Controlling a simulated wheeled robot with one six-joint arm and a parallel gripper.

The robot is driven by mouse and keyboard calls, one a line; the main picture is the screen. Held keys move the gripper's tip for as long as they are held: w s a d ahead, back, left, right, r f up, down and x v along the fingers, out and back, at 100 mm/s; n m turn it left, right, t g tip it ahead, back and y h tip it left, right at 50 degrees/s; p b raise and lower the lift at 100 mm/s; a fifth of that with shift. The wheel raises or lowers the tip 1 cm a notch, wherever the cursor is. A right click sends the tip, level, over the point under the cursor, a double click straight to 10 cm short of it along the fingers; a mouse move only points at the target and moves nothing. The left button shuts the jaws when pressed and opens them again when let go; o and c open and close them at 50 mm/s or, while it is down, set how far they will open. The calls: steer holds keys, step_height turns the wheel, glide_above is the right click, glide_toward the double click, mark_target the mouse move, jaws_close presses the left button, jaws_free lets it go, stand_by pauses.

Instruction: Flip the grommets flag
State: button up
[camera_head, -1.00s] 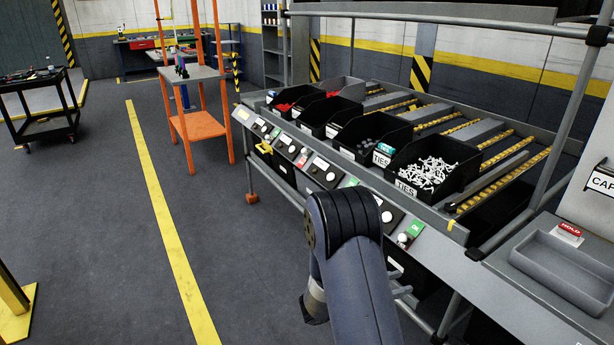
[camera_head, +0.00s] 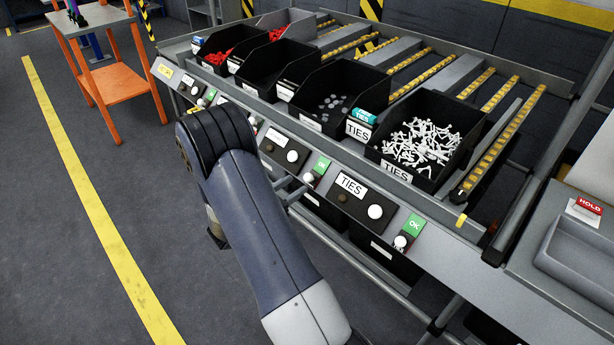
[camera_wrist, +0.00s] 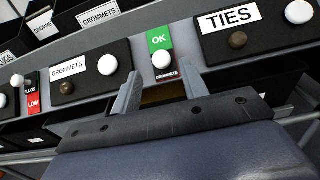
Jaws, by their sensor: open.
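The grommets flag (camera_wrist: 159,40) shows its green OK face in the wrist view, with a white knob (camera_wrist: 161,60) below it and a small GROMMETS label under the knob. It also shows as a green tab in the head view (camera_head: 320,167). My gripper (camera_wrist: 163,88) is open, its two grey fingers pointing at the rail just below the knob, one on each side. Nothing is between the fingertips, and I cannot tell whether they touch the rail. In the head view, my arm partly hides the gripper.
A black GROMMETS panel (camera_wrist: 84,74) with its own white knob lies left of the flag, and a TIES panel (camera_wrist: 240,30) lies right. Farther left is a red LOW flag (camera_wrist: 32,102). Above the rail stand bins, including one of white ties (camera_head: 420,145). Open floor (camera_head: 60,230) lies left.

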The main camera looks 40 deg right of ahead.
mark_target(307, 178)
steer(key=d, duration=0.6)
steer(key=shift+w+d, duration=0.15)
steer(key=shift+w, duration=0.05)
jaws_close()
